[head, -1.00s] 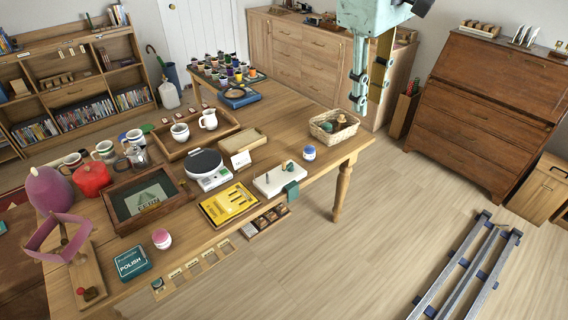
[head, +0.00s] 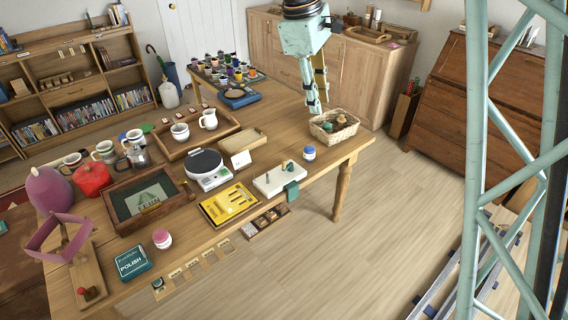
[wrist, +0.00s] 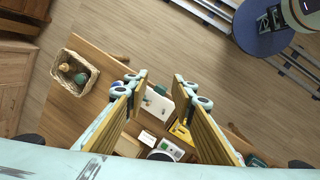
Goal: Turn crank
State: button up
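No part is plainly a crank. On the near table, a white block (head: 276,180) carries a small green knob and metal pin, with a teal clamp (head: 292,191) at the table edge. The block also shows in the wrist view (wrist: 157,103), between my fingers but far below. My gripper (head: 313,108) hangs above the table's right end, near the basket. In the wrist view, its wood-faced fingers (wrist: 158,88) are apart with nothing between them.
A wicker basket (head: 334,132) sits at the table's right end. A yellow box (head: 229,203), scale (head: 207,168), jar (head: 309,153) and framed tray (head: 120,218) crowd the table.

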jog(key=w+a+f+n+h, duration=0.1)
jog(key=w+a+f+n, duration=0.2)
jog(key=w+a+f, duration=0.65)
jog(key=n+h, duration=0.1)
jog(key=n, duration=0.3)
send_over(284, 168)
jog(key=a, duration=0.5)
notch_tip(284, 168, down, 15)
jog(key=shift+a+r, duration=0.15)
jog(key=shift+b+x, duration=0.7)
jog(key=shift+x, duration=6.25)
jog(key=shift+s, duration=0.2)
jog(key=shift+c, duration=0.3)
grip_shut()
